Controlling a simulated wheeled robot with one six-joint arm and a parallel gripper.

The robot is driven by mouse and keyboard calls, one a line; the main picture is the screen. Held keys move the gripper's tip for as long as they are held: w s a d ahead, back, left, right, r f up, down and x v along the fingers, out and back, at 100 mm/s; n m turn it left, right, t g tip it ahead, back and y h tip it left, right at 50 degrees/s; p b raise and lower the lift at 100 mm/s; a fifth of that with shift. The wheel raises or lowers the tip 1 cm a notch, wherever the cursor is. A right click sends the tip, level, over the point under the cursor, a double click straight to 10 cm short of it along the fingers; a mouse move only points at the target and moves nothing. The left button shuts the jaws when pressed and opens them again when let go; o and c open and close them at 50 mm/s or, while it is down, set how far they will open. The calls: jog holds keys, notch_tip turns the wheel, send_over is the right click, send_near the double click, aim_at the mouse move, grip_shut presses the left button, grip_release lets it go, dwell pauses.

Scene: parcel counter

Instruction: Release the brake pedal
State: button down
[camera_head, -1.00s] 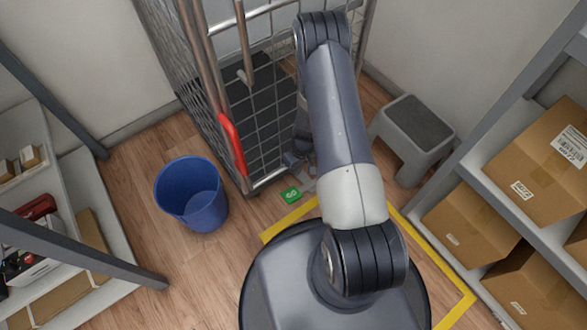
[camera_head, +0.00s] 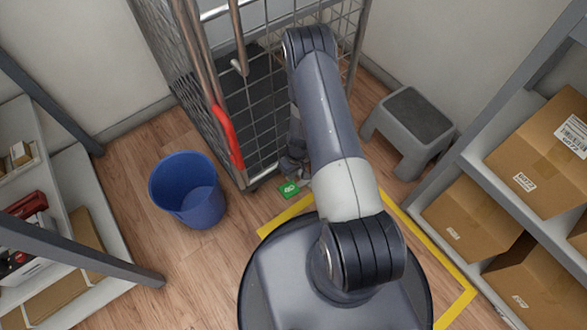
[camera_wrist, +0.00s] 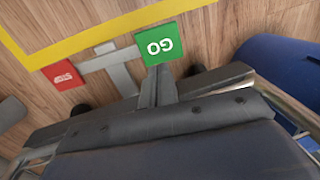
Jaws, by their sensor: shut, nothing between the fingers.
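The brake pedal is a grey crossbar with a green GO plate (camera_wrist: 163,45) at one end and a red STOP plate (camera_wrist: 63,76) at the other, low at the base of a wire roll cage (camera_head: 228,90). In the head view the green plate (camera_head: 289,189) shows just below my gripper (camera_head: 296,168); my arm hides the red one. In the wrist view my gripper (camera_wrist: 160,78) is shut and empty, its fingertips at the near edge of the green plate. I cannot tell whether they touch it.
A blue bin (camera_head: 187,190) stands left of the cage. A grey step stool (camera_head: 409,130) stands to the right. Shelves with boxes (camera_head: 470,215) flank the right side; another rack (camera_head: 85,245) is at left. Yellow floor tape (camera_head: 440,249) runs around my base.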

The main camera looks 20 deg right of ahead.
aim_at(287, 189)
jog(key=f, duration=0.2)
jog(key=f+b, duration=0.1)
jog(key=f, duration=0.1)
jog(key=a+f, duration=0.1)
jog(key=f, duration=0.1)
jog(key=shift+s+f+b, duration=0.15)
jog(key=shift+f+b, duration=0.2)
jog(key=f+b, duration=0.1)
jog(key=b, duration=0.1)
jog(key=a+f+b, duration=0.1)
jog(key=b, duration=0.1)
jog(key=f+b, duration=0.1)
jog(key=b, duration=0.2)
jog(key=shift+s+a+f, duration=0.25)
jog(key=shift+f, duration=0.1)
notch_tip(287, 189, up, 14)
jog(key=a+p, duration=0.2)
jog(key=p, duration=0.4)
jog(key=shift+s+r, duration=0.2)
jog(key=shift+s, duration=0.15)
jog(key=shift+f, duration=0.1)
jog(key=f+b, duration=0.2)
jog(key=f, duration=0.2)
jog(key=d+f+b, duration=0.1)
jog(key=f, duration=0.4)
jog(key=d+f+b, duration=0.1)
jog(key=f+b, duration=0.1)
jog(key=f, duration=0.2)
jog(key=shift+w+f+b, duration=0.3)
jog(key=shift+w+f, duration=0.05)
